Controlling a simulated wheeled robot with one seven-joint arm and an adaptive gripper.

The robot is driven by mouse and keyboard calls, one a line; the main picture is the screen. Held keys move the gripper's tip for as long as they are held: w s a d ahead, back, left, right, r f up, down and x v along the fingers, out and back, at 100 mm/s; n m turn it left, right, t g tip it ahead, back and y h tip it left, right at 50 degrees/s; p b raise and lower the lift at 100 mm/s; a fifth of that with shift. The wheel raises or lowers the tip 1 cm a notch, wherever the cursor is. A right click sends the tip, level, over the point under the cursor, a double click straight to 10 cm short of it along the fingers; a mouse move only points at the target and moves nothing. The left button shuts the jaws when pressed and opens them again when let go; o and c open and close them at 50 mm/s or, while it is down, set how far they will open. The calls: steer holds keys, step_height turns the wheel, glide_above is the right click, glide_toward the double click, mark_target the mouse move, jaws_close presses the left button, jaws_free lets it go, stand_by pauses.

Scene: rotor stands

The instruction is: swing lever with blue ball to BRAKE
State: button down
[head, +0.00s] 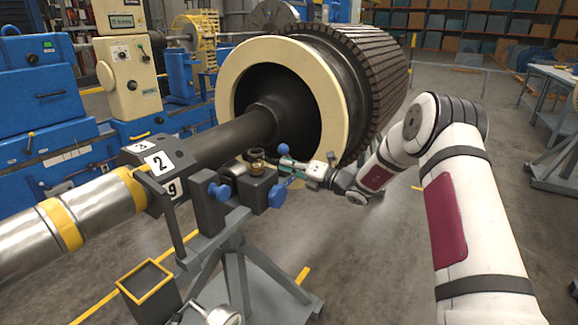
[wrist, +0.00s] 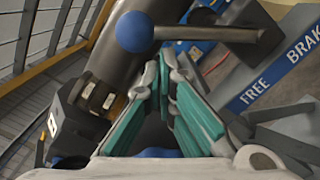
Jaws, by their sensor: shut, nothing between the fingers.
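The blue ball (wrist: 134,32) sits at the left end of a grey lever rod (wrist: 205,34) in the wrist view. A blue strip (wrist: 272,84) below the hub reads FREE, then BRAK at the cut-off right edge. The ball lies left of the strip, beyond its FREE end. My gripper (wrist: 164,60) has teal fingers with the tips together, empty, just below the rod and right of the ball. In the head view, the blue ball (head: 283,149) is just above and left of my gripper (head: 285,180).
A grey stand (head: 230,240) with blue knobs (head: 277,196) carries the long shaft (head: 225,138) beside my gripper. The large rotor (head: 340,80) rises close behind it. An open-topped box (head: 148,282) is at the lower left. Floor to the right of the stand is clear.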

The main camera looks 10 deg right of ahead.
steer(key=shift+r, duration=0.1)
steer(key=shift+w+d+r+m, duration=0.15)
steer(key=shift+r+m, duration=0.05)
steer(key=shift+m, duration=0.1)
